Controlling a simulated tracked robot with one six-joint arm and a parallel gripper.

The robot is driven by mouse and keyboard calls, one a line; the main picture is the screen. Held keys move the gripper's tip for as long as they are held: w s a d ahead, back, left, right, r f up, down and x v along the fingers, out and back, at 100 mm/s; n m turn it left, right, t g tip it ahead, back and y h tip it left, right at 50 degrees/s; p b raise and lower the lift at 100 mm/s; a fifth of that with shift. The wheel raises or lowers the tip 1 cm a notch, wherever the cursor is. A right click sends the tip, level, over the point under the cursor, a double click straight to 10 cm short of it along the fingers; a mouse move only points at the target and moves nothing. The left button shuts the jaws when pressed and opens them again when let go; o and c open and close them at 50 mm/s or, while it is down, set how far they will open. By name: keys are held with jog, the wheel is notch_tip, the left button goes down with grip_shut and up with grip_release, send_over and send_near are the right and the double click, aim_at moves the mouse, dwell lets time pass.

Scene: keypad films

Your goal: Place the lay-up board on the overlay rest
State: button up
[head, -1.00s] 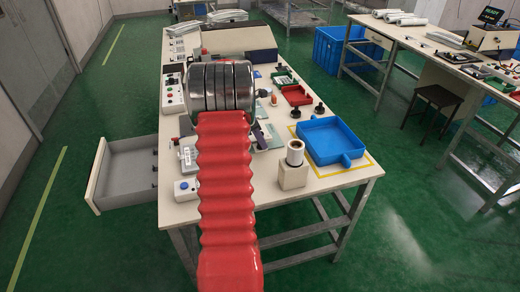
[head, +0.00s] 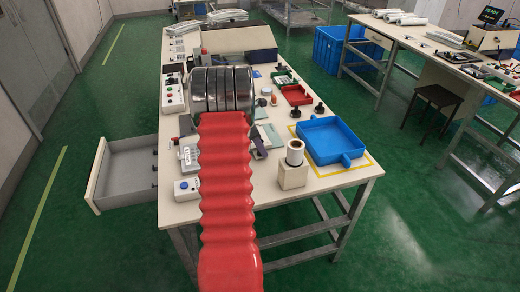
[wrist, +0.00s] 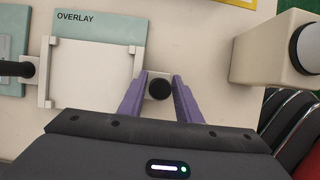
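The lay-up board (wrist: 92,72), a pale flat plate, lies on the teal overlay rest (wrist: 100,28), whose OVERLAY label shows above the board's edge. A pale block with a round black knob (wrist: 158,88) stands at the board's right edge. My gripper (wrist: 161,76) has its two purple fingers either side of the knob, with small gaps visible, so it appears open. In the head view, my gripper (head: 260,152) is partly hidden by my arm, and the teal rest (head: 272,134) shows just beyond it.
A pale block with a cup-like cylinder (head: 294,172) stands right of the gripper; the block also shows in the wrist view (wrist: 262,52). A blue tray (head: 330,141) lies farther right. Another teal plate (wrist: 10,50) with a black rod is at left. An open drawer (head: 128,172) juts out left.

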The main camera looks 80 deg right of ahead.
jog(key=shift+o, duration=0.9)
jog(key=shift+r, duration=0.1)
jog(key=v, duration=1.2)
jog(key=shift+a, duration=0.1)
jog(key=shift+w, duration=0.15)
